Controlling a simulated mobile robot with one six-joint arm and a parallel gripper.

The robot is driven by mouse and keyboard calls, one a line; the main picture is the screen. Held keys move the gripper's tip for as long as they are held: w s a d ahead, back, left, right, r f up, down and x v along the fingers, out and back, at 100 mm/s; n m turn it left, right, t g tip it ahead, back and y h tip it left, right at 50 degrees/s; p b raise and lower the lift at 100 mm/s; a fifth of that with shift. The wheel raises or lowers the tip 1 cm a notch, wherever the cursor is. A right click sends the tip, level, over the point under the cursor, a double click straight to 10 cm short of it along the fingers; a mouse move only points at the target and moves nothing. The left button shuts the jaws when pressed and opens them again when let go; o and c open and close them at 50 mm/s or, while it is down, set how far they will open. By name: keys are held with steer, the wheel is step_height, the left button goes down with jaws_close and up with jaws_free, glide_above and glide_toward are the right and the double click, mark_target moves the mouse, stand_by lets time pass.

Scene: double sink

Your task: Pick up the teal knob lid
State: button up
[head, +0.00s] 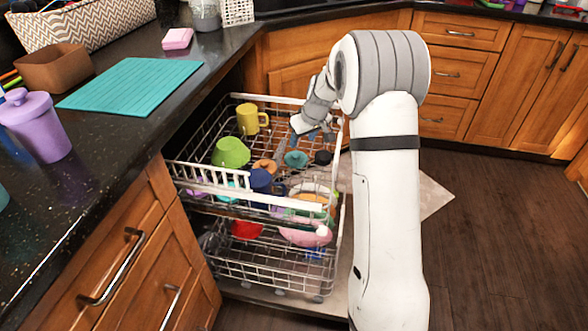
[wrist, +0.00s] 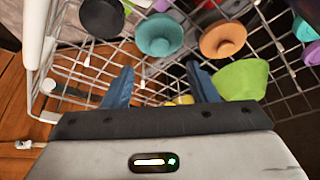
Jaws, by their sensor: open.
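The teal knob lid (head: 296,159) lies in the upper dishwasher rack (head: 217,184), between an orange lid and a black lid. In the wrist view the teal knob lid (wrist: 159,36) shows just beyond the fingertips, roughly centred between them. My gripper (wrist: 158,70) is open, with two blue fingers apart and nothing held between them. In the head view my gripper (head: 316,133) is over the back right of the upper rack, apart from the lid and behind it. The arm hides part of the rack's right side.
Close by are the orange lid (wrist: 223,39), black lid (wrist: 101,18), green bowl (wrist: 242,80) and yellow mug (head: 248,120). A lower rack (head: 270,268) holds a red bowl (head: 247,229). The counter (head: 110,160) borders the left; floor at right is clear.

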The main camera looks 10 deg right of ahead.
mark_target(296, 153)
steer(key=b+x, duration=0.1)
steer(key=x, duration=0.3)
steer(key=b+x, duration=0.1)
steer(key=x, duration=0.4)
steer(key=shift+w+r, duration=0.15)
steer(key=shift+w, duration=0.05)
steer(key=shift+r, duration=0.1)
steer(key=shift+c, duration=0.4)
steer(key=c, duration=1)
steer(key=shift+o, duration=0.2)
